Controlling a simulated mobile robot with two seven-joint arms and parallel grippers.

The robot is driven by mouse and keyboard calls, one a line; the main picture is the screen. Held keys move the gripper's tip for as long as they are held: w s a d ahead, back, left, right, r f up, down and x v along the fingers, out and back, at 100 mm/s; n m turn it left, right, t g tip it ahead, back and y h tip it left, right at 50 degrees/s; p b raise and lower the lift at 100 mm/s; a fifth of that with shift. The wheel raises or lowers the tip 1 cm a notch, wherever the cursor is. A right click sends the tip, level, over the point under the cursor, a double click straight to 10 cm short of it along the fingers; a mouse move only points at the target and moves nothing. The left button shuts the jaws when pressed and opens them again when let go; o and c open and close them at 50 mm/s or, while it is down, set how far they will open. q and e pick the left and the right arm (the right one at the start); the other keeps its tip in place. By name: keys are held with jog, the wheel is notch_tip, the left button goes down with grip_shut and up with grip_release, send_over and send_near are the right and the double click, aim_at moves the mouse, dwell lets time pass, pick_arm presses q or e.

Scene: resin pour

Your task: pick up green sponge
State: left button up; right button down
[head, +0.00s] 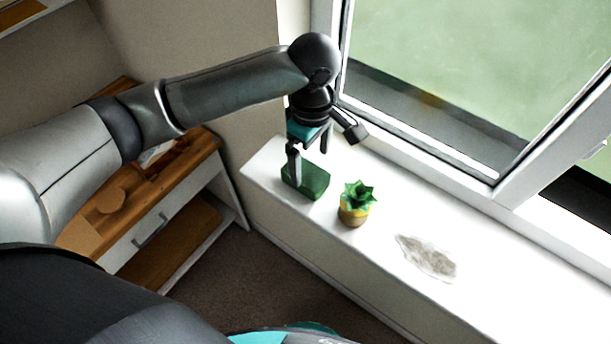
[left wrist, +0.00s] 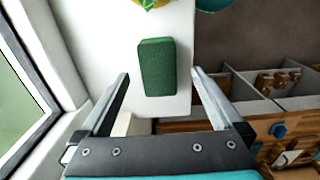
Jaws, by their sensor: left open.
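The green sponge (head: 306,181) is a dark green block on the left end of the white windowsill in the head view. It also shows whole in the left wrist view (left wrist: 157,67), beyond and between the two fingertips. My left gripper (head: 308,155) points down just above the sponge in the head view and covers part of its far side. In the left wrist view its fingers (left wrist: 160,75) are spread wide, with nothing between them that they touch. My right gripper is in neither view.
A small potted succulent (head: 354,205) stands right of the sponge on the sill (head: 385,240). A flat, greyish clear piece (head: 427,257) lies farther right. The window frame (head: 420,135) runs behind. A wooden desk with a drawer (head: 150,235) stands at left.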

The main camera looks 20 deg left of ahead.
aim_at(310, 175)
pick_arm(q)
jog(key=f, duration=0.6)
jog(key=shift+w+f+b, duration=0.2)
jog(key=shift+f+b, duration=0.05)
jog(key=shift+b, duration=0.05)
jog(key=c, duration=1.3)
jog(key=shift+r, duration=0.1)
notch_tip(310, 175, up, 20)
jog(key=p, duration=0.2)
jog(key=shift+p, duration=0.3)
